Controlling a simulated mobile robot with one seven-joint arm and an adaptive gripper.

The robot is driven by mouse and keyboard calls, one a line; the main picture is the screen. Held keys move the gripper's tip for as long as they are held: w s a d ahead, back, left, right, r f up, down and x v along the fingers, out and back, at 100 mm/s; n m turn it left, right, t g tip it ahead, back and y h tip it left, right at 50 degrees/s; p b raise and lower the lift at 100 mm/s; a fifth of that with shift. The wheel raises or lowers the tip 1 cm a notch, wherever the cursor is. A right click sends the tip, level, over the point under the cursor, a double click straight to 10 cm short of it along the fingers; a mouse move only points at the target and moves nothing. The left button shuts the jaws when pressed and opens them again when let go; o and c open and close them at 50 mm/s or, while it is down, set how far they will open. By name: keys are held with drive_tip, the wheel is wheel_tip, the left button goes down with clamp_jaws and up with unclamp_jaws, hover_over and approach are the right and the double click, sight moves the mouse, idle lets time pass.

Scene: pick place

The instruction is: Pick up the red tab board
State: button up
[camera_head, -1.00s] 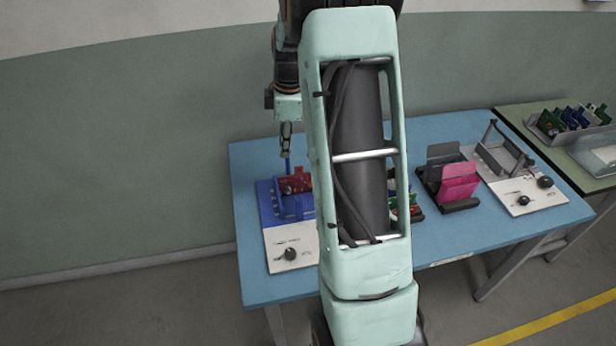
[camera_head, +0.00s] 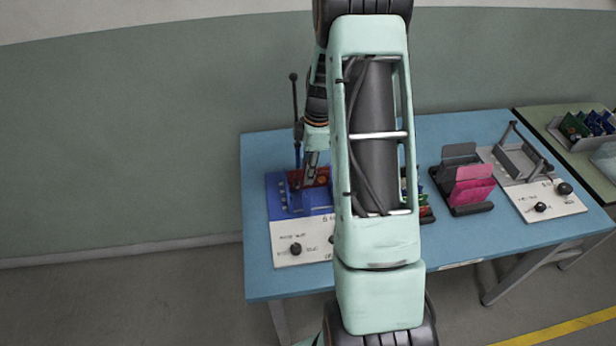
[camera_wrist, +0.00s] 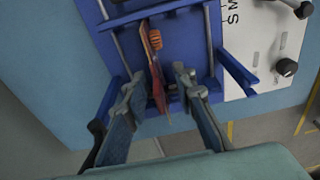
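The red tab board (camera_head: 322,176) stands in the blue fixture (camera_head: 276,197) at the left of the blue table, partly hidden by my gripper and arm. In the wrist view the board (camera_wrist: 153,62) shows nearly edge-on as a thin red-orange strip. My gripper (camera_head: 309,182) is low at the board in the head view. In the wrist view my gripper (camera_wrist: 160,88) is open, with one finger on each side of the board's near end and visible gaps. The blue fixture (camera_wrist: 185,38) lies beneath. Whether either finger touches the board cannot be told.
A dark upright rod (camera_head: 295,112) with a knob rises close beside my gripper. A white control panel (camera_head: 288,232) with a black knob fronts the fixture. A rack with pink boards (camera_head: 470,188) and a second fixture (camera_head: 518,160) stand at right.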

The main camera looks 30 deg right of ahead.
sight(307, 189)
drive_tip(key=shift+w+a+f, duration=0.1)
drive_tip(key=shift+a+f, duration=0.1)
drive_tip(key=shift+f, duration=1.35)
drive_tip(key=shift+c, duration=0.4)
clamp_jaws()
